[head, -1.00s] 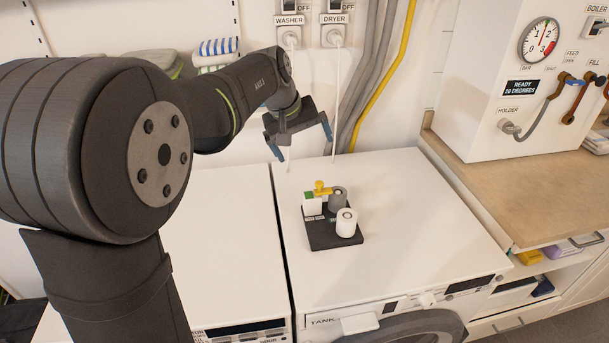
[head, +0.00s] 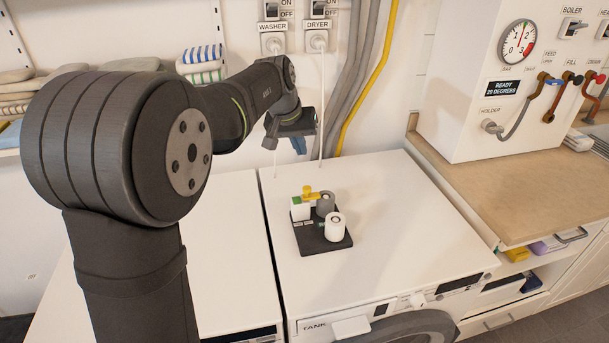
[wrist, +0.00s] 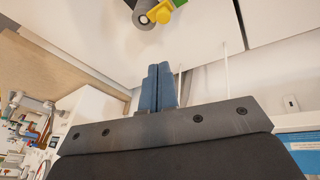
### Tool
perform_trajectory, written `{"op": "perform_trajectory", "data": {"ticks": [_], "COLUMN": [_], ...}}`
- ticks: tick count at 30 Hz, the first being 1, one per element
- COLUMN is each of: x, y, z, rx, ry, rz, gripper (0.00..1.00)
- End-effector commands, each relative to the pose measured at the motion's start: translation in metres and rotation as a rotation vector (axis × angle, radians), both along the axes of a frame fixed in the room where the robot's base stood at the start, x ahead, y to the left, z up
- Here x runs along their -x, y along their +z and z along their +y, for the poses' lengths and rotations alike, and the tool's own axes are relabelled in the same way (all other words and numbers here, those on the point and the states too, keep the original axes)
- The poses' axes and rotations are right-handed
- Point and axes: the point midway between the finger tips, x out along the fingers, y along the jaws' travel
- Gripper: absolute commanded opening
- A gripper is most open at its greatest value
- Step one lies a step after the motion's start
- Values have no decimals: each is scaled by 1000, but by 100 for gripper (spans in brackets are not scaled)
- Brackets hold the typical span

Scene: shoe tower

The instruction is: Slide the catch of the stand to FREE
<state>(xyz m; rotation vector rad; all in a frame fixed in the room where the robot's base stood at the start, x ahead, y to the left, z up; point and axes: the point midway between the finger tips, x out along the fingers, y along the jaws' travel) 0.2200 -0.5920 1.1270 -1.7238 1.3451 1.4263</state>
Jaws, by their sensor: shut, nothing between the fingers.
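The stand (head: 327,242) is a dark plate on top of the white machine on the right. It carries a white block with a green patch, a grey cylinder (head: 325,204) and a white cylinder (head: 335,227). The yellow catch (head: 311,193) lies across the top of the block and reaches toward the grey cylinder. The catch (wrist: 164,12) and the grey cylinder (wrist: 145,14) also show at the top of the wrist view. My gripper (head: 299,145) is above and behind the stand, apart from it. Its blue fingers (wrist: 159,86) are together and empty.
The machine top (head: 390,210) is clear around the stand. Hoses (head: 365,80) and thin white cords run up the wall behind. A wooden counter (head: 500,195) with a boiler unit (head: 470,110) stands to the right. Folded towels (head: 203,62) lie on a shelf at left.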

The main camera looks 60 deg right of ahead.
Motion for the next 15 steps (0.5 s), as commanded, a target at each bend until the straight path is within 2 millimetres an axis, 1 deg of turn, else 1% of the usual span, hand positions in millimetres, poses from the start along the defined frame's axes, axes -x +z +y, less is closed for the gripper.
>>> {"op": "perform_trajectory", "data": {"ticks": [1,6,10,15], "x": [2,6,7,7], "y": [-5,-16,-20,-21], "z": [-11,-35,-44,-46], "rx": [-1,-1,-2,-3], "ry": [-72,-276,-358,-383], "rz": [-36,-142,-184,-197], "gripper": [0,0,0,0]}}
